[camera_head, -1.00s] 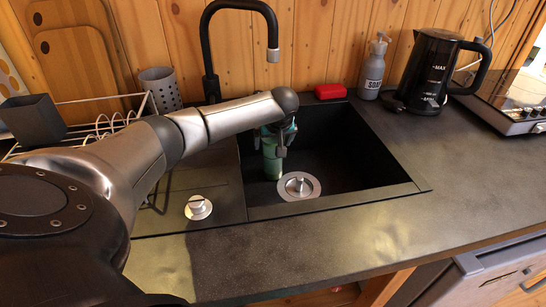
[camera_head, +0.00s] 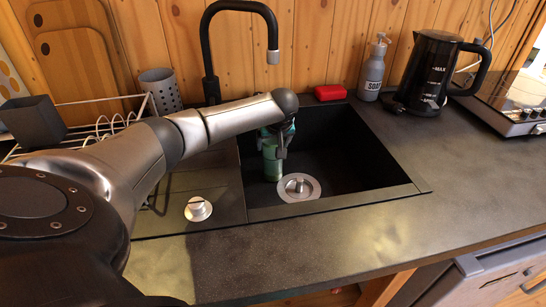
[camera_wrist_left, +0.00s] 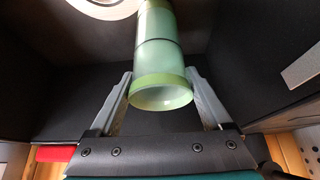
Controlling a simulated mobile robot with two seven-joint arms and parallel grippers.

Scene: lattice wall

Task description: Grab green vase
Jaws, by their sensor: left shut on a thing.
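The green vase (camera_head: 272,166) is upright in the left part of the black sink, behind and to the left of the drain. In the left wrist view the vase (camera_wrist_left: 158,52) is a translucent green cylinder with its open rim facing the camera. My left gripper (camera_head: 275,146) reaches down into the sink from above. Its two grey fingers lie on opposite sides of the vase, near the rim, and are shut on it. The gripper and forearm partly hide the top of the vase in the head view. My right gripper is not in view.
The sink (camera_head: 345,160) has walls around the vase and a round metal drain (camera_head: 298,187). A black faucet (camera_head: 209,60) rises behind it. A red sponge-like block (camera_head: 330,92), soap bottle (camera_head: 372,70) and kettle (camera_head: 428,72) stand at the back. The front counter is clear.

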